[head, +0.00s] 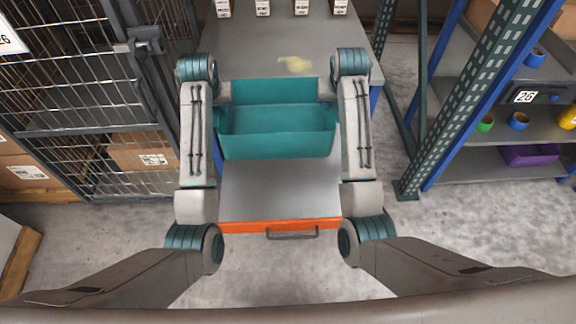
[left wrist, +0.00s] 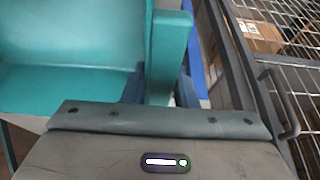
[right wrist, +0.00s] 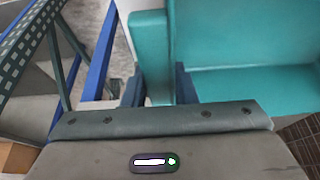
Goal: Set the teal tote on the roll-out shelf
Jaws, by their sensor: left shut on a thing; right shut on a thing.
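The teal tote (head: 277,145) is open-topped, looks empty and level, and is held between my two arms in the head view. My left gripper (left wrist: 162,95) is shut on the tote's wall at one end, with a finger on each side. My right gripper (right wrist: 158,92) is shut on the wall at the opposite end. The roll-out shelf (head: 280,190) is a grey deck with an orange front edge and a dark handle, pulled out toward me. The tote overlaps its rear part in the head view. I cannot tell whether they touch; the tote hides the deck behind it.
A grey worktop (head: 250,45) with several small labelled boxes along its back lies beyond the tote. A wire cage (head: 90,90) stands at left. A blue and green rack (head: 480,100) with cups and a purple bin (head: 530,155) stands at right. The front deck is clear.

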